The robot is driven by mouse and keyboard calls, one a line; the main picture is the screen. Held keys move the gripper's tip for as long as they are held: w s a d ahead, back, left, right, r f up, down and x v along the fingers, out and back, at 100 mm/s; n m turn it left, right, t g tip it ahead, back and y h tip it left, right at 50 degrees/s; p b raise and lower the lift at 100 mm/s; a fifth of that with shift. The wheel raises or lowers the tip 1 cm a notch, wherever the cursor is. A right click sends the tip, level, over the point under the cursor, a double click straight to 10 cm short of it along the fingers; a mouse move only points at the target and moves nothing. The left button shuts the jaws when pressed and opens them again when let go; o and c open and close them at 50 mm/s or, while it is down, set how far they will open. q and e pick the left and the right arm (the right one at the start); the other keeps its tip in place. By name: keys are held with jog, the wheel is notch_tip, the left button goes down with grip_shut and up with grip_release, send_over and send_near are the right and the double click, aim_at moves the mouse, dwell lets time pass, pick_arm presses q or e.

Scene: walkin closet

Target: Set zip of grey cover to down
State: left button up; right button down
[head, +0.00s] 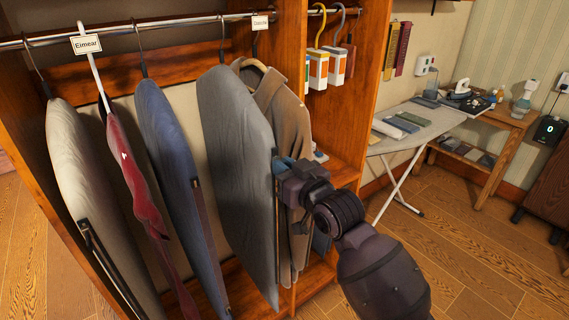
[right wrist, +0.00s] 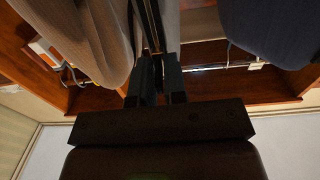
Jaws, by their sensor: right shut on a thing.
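The grey cover (head: 235,130) hangs from the rail in the closet, between the blue cover and a brown coat. A dark zip strip (head: 276,235) runs down its right edge. My right gripper (head: 281,172) is at that edge, about halfway down the cover, and hides part of the strip. In the right wrist view my right gripper's fingers (right wrist: 153,78) are closed on the dark zip strip (right wrist: 152,22), with the grey cover (right wrist: 170,25) beside it. The zip pull itself is hidden by the fingers. My left gripper is not in view.
A blue cover (head: 175,150), a red garment (head: 133,165) and a beige cover (head: 80,170) hang to the left. The brown coat (head: 290,115) hangs close behind my gripper. An ironing board (head: 430,122) stands at the right, with open floor before it.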

jog(key=b, duration=0.5)
send_over(277, 271)
jog(key=v, duration=0.4)
notch_tip(277, 271, down, 14)
jog(key=shift+w+f, duration=0.1)
jog(key=shift+w, duration=0.05)
notch_tip(277, 271, down, 13)
jog(key=b, duration=0.5)
jog(key=shift+r, duration=0.2)
notch_tip(277, 271, down, 14)
jog(key=b, duration=0.6)
jog(key=shift+f, duration=0.2)
pick_arm(q)
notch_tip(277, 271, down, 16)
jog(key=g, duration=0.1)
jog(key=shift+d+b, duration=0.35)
jog(key=shift+b, duration=0.1)
pick_arm(e)
jog(key=shift+f, duration=0.5)
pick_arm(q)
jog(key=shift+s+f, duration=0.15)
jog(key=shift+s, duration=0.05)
pick_arm(e)
jog(key=c, duration=1.3)
grip_release()
